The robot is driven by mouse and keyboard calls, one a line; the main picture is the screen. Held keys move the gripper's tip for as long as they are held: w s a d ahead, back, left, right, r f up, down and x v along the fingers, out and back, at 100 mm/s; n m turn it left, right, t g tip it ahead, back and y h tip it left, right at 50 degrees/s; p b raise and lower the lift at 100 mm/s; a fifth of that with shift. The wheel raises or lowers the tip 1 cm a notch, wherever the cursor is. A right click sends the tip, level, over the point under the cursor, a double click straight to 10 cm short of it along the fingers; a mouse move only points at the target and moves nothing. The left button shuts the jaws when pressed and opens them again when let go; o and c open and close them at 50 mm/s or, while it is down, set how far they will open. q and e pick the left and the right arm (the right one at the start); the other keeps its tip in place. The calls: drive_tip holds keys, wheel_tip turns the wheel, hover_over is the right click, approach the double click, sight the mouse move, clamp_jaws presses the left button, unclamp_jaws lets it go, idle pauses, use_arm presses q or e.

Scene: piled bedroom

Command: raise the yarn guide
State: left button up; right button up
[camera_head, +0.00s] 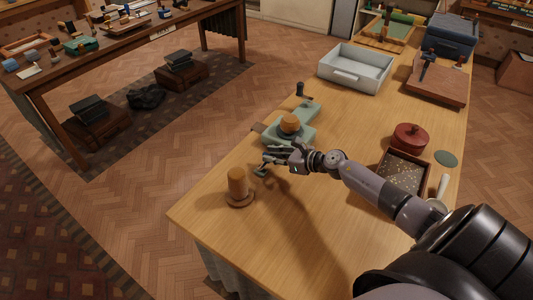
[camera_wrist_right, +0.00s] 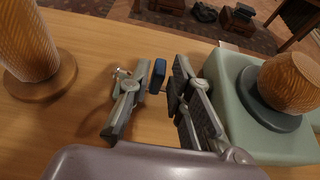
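A green yarn winder (camera_head: 305,122) with an orange yarn ball (camera_head: 290,122) stands on the wooden table; both also show at the right of the right wrist view. My right gripper (camera_head: 266,161) is just in front of the winder, over the table near its left edge. Its fingers (camera_wrist_right: 160,100) are apart. A small blue piece (camera_wrist_right: 158,76) shows between them, and a shiny metal loop (camera_wrist_right: 120,76) shows by the left finger. I cannot tell whether either is the yarn guide or touches a finger. My left gripper is not in view.
A yarn cone (camera_head: 238,182) on a round wooden base stands left of my right gripper. A grey tray (camera_head: 356,69), a red round box (camera_head: 410,137) and a dark speckled tray (camera_head: 403,172) lie farther right. The near table surface (camera_head: 290,230) is clear.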

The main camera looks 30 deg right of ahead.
drive_tip(key=shift+x, duration=1.45)
clamp_jaws()
